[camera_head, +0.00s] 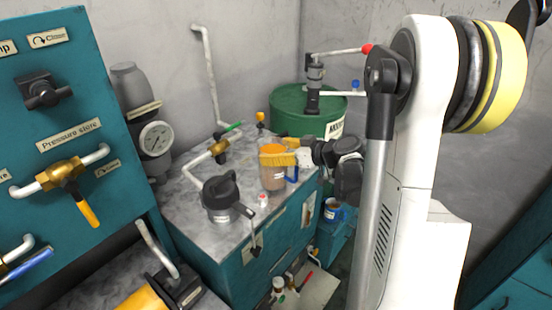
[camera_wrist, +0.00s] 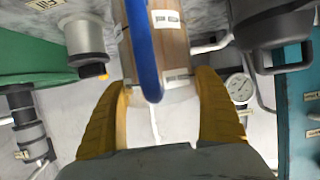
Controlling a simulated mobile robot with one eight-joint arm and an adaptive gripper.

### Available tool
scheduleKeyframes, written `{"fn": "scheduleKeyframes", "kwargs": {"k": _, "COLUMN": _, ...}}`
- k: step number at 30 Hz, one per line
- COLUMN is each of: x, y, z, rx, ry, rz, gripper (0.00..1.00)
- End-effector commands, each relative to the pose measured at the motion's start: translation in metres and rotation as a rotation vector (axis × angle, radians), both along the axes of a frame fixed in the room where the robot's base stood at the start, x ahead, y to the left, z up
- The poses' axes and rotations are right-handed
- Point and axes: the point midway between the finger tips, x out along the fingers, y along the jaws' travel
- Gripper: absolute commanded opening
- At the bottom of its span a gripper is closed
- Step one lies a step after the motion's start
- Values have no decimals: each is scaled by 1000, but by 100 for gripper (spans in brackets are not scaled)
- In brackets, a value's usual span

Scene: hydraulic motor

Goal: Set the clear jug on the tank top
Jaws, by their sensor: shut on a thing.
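The clear jug (camera_head: 272,178) has a blue handle and orange-brown contents. My gripper (camera_head: 278,157) is shut on it, with a yellow finger across its upper part. The jug is upright at the right side of the grey tank top (camera_head: 180,195); I cannot tell whether its base touches the surface. In the wrist view the jug (camera_wrist: 173,45) lies between the two yellow fingers of my gripper (camera_wrist: 163,82), with the blue handle towards the camera. The fingers hide part of the jug.
A black-lidded fitting (camera_head: 221,197) and a small red-and-white item (camera_head: 263,200) stand left of the jug. Behind are a brass valve (camera_head: 219,150) and a green drum (camera_head: 295,122) with a pump.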

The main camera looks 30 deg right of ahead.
Motion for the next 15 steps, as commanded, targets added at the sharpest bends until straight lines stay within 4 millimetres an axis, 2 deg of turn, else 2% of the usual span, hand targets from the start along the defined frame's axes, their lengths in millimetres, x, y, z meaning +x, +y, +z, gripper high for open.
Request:
{"fn": "scheduleKeyframes", "kwargs": {"k": 1, "x": 0, "y": 0, "z": -10, "rx": 2, "ry": -2, "rz": 0, "gripper": 38}}
{"fn": "scheduleKeyframes", "kwargs": {"k": 3, "x": 0, "y": 0, "z": -14, "rx": 1, "ry": -2, "rz": -1, "gripper": 38}}
{"fn": "scheduleKeyframes", "kwargs": {"k": 14, "x": 0, "y": 0, "z": -16, "rx": 2, "ry": -2, "rz": 0, "gripper": 38}}
{"fn": "scheduleKeyframes", "kwargs": {"k": 15, "x": 0, "y": 0, "z": -16, "rx": 0, "ry": 0, "rz": 0, "gripper": 85}}
